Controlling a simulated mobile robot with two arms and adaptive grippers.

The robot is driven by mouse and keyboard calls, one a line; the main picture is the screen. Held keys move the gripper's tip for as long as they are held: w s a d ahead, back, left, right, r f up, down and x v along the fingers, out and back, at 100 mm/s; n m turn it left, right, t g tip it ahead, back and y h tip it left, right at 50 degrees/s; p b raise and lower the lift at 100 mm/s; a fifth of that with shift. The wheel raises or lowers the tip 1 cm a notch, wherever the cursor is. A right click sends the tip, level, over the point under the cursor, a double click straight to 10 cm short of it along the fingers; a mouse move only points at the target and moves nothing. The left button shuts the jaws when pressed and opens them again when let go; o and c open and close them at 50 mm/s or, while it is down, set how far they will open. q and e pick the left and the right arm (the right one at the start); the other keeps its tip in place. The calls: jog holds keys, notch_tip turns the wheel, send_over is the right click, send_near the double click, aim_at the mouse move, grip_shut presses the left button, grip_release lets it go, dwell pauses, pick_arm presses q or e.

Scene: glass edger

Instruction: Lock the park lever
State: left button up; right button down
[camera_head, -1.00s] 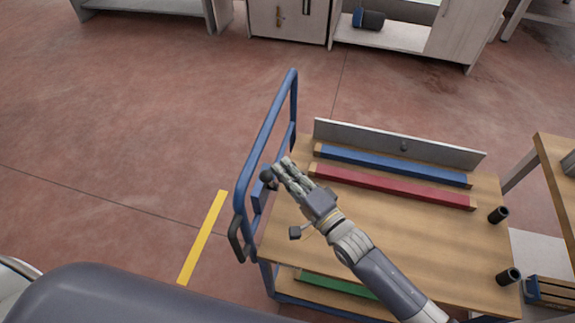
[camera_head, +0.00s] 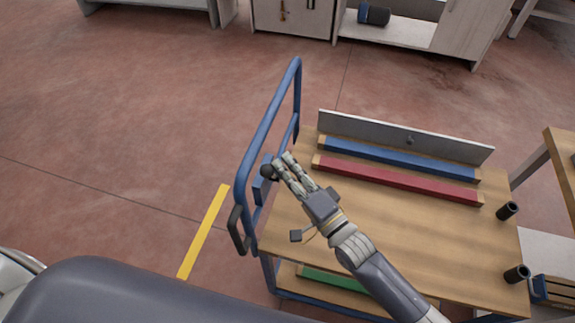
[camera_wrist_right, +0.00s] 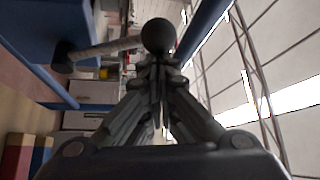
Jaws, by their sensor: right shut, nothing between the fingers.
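The park lever has a round black knob (camera_head: 268,171) beside the blue push handle (camera_head: 268,125) of the cart, at the cart's left end. In the right wrist view the knob (camera_wrist_right: 158,35) sits on a pale rod that runs left to a dark pivot (camera_wrist_right: 62,57) on a blue plate. My right gripper (camera_head: 281,158) is shut and empty, its fingertips close beside the knob. In the wrist view the fingertips (camera_wrist_right: 157,65) meet just below the knob; I cannot tell whether they touch it. My left gripper is not in view.
The wooden cart deck (camera_head: 430,240) carries a blue bar (camera_head: 400,159), a red bar (camera_head: 400,181) and a grey panel (camera_head: 400,138). Black posts (camera_head: 507,211) stand at its right end. A yellow floor strip (camera_head: 204,232) lies left of the cart, with open floor around it.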

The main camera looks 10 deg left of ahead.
jog(key=s+f+n+g+y+b, duration=0.1)
jog(key=s+f+n+y+b, duration=0.3)
jog(key=n+b, duration=0.4)
jog(key=s+f+b, duration=0.1)
jog(key=s+b, duration=0.1)
jog(key=b, duration=0.2)
jog(key=shift+s+a+f+y, duration=0.15)
jog(key=shift+s+f+y, duration=0.1)
jog(key=shift+y, duration=0.05)
jog(key=shift+f, duration=0.1)
